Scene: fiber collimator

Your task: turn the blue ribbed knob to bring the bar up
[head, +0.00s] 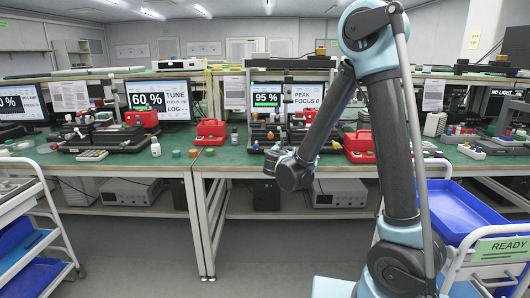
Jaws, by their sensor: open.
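My arm reaches down over the front edge of the bench, ending at a dark wrist. My gripper (271,160) is a small dark shape just beyond the wrist, mostly hidden by it, beside the equipment near the bench edge. I see nothing held in it. A screen (265,97) behind it reads 95 % and PEAK FOCUS, with a small green bar under the number. Another screen (160,100) to the left reads 60 %, TUNE FOCUS and LOG. The blue ribbed knob cannot be made out with certainty; small parts near the wrist are too small or covered.
Red cases (210,132) and small coloured pieces stand on the green benchtop (178,168). A white cart (40,200) is at left. A cart with a blue tray (455,205) and READY sign is at right. Grey floor (140,258) is clear before the bench.

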